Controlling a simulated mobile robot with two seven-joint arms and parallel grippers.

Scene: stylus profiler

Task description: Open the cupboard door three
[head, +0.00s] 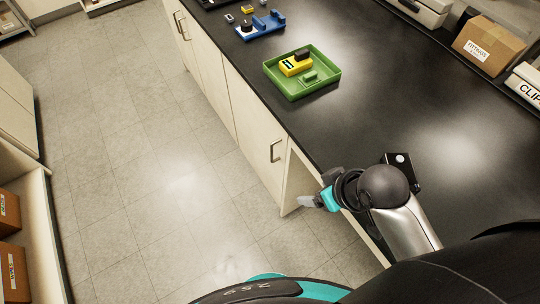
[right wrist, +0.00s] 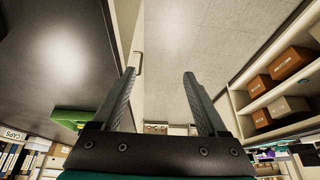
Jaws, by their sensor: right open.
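The cupboard doors are cream panels under the black bench. The nearest visible door (head: 255,125) has a dark bar handle (head: 274,152) near its right edge. A handle and pale door edge also show in the right wrist view, by the left finger. I cannot tell which door is number three, or whether the nearest one is ajar. My right gripper (head: 308,202) is beside the bench front, below the top and close to the door's near edge. Its fingers (right wrist: 160,73) are apart with nothing between them. My left gripper is not in view.
The black bench top (head: 450,155) carries a green tray (head: 325,91) with a yellow device, a blue item (head: 262,27) and a cardboard box (head: 488,44). Open grey floor (head: 150,170) lies in front of the doors. Shelves with brown boxes (head: 12,270) stand at left.

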